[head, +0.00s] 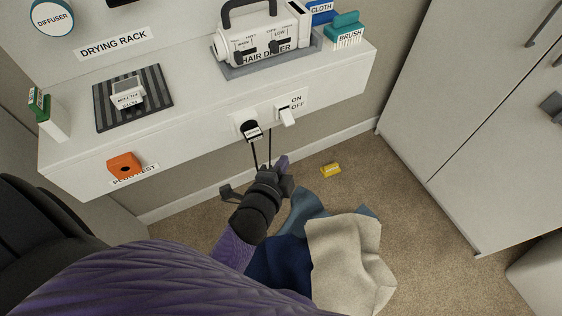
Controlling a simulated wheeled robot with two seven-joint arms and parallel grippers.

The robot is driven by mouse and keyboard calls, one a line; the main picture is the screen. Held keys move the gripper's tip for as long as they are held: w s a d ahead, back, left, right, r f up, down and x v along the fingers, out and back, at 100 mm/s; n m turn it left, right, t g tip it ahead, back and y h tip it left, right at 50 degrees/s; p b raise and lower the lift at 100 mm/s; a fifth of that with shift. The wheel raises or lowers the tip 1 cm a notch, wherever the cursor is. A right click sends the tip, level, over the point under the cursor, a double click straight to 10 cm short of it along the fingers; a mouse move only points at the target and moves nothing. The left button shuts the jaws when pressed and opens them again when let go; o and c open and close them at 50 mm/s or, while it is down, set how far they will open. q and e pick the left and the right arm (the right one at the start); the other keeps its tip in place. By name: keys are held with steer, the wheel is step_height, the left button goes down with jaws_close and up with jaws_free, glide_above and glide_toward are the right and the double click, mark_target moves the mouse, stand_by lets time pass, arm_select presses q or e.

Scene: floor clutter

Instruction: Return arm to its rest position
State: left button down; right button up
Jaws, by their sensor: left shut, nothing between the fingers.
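My left arm, in a purple sleeve, comes in from the lower left. Its dark left gripper (272,175) is shut and empty, in front of and below the white shelf (200,125). It is low over the carpet side, just below a black plug (251,130) on the shelf's front face. Two thin dark lines run between the plug area and the gripper; I cannot tell whether they touch it. My right gripper is not in view.
A hair dryer (262,42) stands on the shelf. A white switch (287,115) and an orange plug rest (124,166) are on its front. A white cabinet (450,90) stands at right.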

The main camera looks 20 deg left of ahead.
arm_select(q)
steer(key=shift+s, duration=0.3)
steer(key=s+d+f+n+g+h, duration=0.1)
steer(key=s+f+n+g, duration=0.15)
steer(key=s+f, duration=0.5)
steer(key=s+d+f+n+g, duration=0.15)
steer(key=s+f+g, duration=0.25)
steer(key=f, duration=0.6)
steer(key=s+a+f+n+g, duration=0.1)
steer(key=s+f+n+g, duration=0.1)
steer(key=s, duration=0.5)
steer(key=s+a+f+n+g, duration=0.2)
steer(key=s+f+g, duration=0.1)
steer(key=s, duration=0.4)
steer(key=s+a+f+n+g, duration=0.2)
steer(key=s+f+n, duration=0.1)
steer(key=s, duration=0.4)
steer(key=shift+s+a+f+g, duration=0.25)
steer(key=shift+s+f+g, duration=0.15)
steer(key=shift+f, duration=0.1)
